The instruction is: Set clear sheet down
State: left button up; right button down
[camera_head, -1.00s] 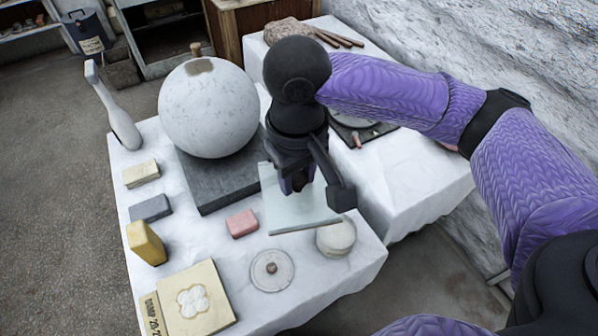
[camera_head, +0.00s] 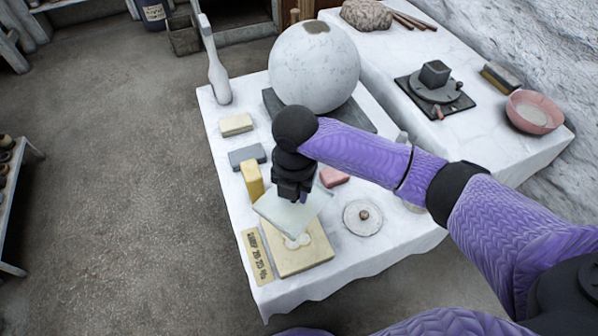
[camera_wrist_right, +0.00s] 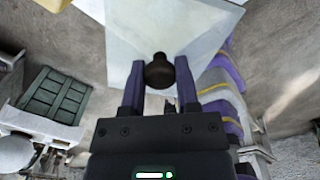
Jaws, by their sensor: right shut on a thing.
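The clear sheet (camera_head: 272,213) is a pale, square, glassy plate with a dark knob (camera_wrist_right: 158,70) in its middle. My right gripper (camera_head: 292,196) is above the sheet and shut on this knob. In the wrist view my right gripper (camera_wrist_right: 160,82) has one finger on each side of the knob, with the sheet (camera_wrist_right: 135,35) beyond. In the head view the sheet overlaps the far left part of a cream square block (camera_head: 312,252) with a whitish flower-shaped recess (camera_head: 298,241). The gap between sheet and block cannot be judged. My left gripper is not seen.
A yellow block (camera_head: 252,178) stands close behind the sheet. A lettered strip (camera_head: 258,257) lies left of the cream block. A large plaster sphere (camera_head: 315,70) stands behind.

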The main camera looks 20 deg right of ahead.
aim_at(295, 206)
jog(key=f+n, duration=0.2)
jog(key=n, duration=0.1)
jog(key=s+f+n, duration=0.1)
jog(key=f+n, duration=0.1)
jog(key=n, duration=0.2)
jog(key=f+n, duration=0.2)
jog(key=n, duration=0.2)
jog(key=shift+s+a, duration=0.1)
jog(key=shift+s, duration=0.05)
jog(key=shift+f+n, duration=0.25)
jog(key=shift+n, duration=0.35)
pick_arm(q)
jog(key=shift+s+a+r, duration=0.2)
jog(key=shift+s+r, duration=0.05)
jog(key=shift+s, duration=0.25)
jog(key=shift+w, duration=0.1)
